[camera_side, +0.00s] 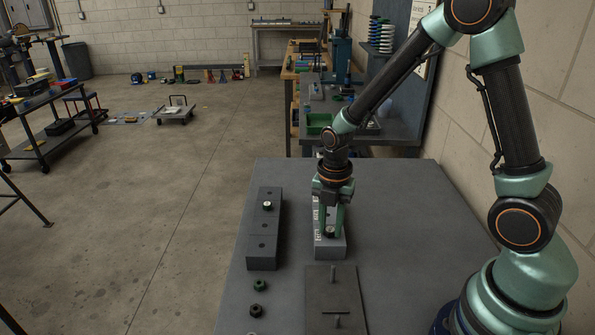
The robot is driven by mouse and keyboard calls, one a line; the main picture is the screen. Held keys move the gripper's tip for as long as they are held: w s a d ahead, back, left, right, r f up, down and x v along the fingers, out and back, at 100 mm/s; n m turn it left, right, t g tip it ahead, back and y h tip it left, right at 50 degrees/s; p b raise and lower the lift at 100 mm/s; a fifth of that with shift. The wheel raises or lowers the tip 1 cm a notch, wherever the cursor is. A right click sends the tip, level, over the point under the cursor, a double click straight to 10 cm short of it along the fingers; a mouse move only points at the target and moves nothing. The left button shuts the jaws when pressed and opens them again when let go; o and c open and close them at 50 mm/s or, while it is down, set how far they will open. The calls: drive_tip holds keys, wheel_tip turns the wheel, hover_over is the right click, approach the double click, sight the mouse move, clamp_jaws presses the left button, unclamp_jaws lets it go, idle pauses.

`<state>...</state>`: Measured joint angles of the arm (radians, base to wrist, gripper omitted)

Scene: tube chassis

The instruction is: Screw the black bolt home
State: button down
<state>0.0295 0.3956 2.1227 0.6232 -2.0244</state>
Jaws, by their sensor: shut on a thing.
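My gripper (331,229) points straight down over the light grey block (331,250) near the middle of the table. Its two green fingers are shut on the black bolt (330,234), whose dark head shows between the fingertips at the block's top face. The bolt's shank is hidden, so I cannot tell how deep it sits. The gripper and wrist cover much of the rear of the block.
A long dark block (263,245) with holes stands left; a small black, pale-topped piece (267,205) sits on it. A dark plate (322,287) with upright pins lies in front. A green nut (260,286) and a black nut (258,311) lie front left.

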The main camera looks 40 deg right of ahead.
drive_tip(key=shift+m, duration=0.6)
drive_tip(key=m, duration=0.5)
drive_tip(key=shift+m, duration=0.3)
drive_tip(key=m, duration=0.4)
drive_tip(key=shift+m, duration=0.3)
drive_tip(key=shift+m, duration=1.1)
drive_tip(key=c, duration=0.5)
unclamp_jaws()
drive_tip(key=shift+m, duration=0.3)
drive_tip(key=shift+c, duration=0.2)
